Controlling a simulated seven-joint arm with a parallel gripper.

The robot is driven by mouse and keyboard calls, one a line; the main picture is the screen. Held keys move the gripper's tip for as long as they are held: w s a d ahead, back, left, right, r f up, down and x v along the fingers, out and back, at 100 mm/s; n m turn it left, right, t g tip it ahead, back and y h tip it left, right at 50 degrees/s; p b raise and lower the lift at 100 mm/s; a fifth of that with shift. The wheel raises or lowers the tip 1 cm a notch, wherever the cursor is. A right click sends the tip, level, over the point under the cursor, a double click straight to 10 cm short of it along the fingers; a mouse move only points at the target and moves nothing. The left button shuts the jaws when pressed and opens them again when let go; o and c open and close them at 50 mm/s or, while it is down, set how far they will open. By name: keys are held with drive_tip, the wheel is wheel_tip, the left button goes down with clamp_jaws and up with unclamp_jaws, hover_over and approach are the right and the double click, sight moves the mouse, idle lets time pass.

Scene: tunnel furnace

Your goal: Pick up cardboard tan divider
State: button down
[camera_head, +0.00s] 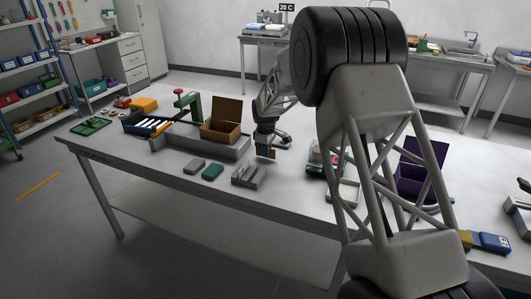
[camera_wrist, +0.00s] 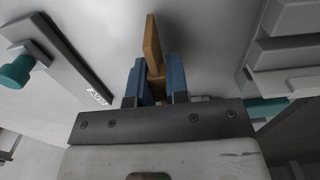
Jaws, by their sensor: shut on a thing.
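A thin tan divider (camera_wrist: 152,42) stands between the two blue fingers of my gripper (camera_wrist: 158,75) in the wrist view. The fingers are shut on its lower part, and its narrow tip sticks out past them. In the head view my gripper (camera_head: 267,153) hangs above the table, just right of an open brown cardboard box (camera_head: 220,133). The divider is too small there to make out clearly.
A grey slotted block (camera_head: 249,177) lies in front of my gripper. Grey and teal blocks (camera_head: 212,172) lie left of it. A green and red device (camera_head: 187,105) stands behind the box's left side. An open purple box (camera_head: 412,183) stands at right, partly behind my arm.

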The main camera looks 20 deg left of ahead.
drive_tip(key=shift+r, duration=0.45)
wheel_tip(320, 180, up, 2)
drive_tip(key=s+d, duration=0.3)
drive_tip(key=s, duration=0.1)
drive_tip(key=s+d, duration=0.3)
drive_tip(key=s, duration=0.2)
drive_tip(key=s+d+r, duration=0.1)
drive_tip(key=s+d, duration=0.1)
drive_tip(key=s, duration=0.2)
drive_tip(key=shift+s+d+r, duration=0.1)
drive_tip(key=shift+s+d, duration=0.1)
drive_tip(key=shift+d, duration=0.2)
drive_tip(key=shift+d, duration=0.1)
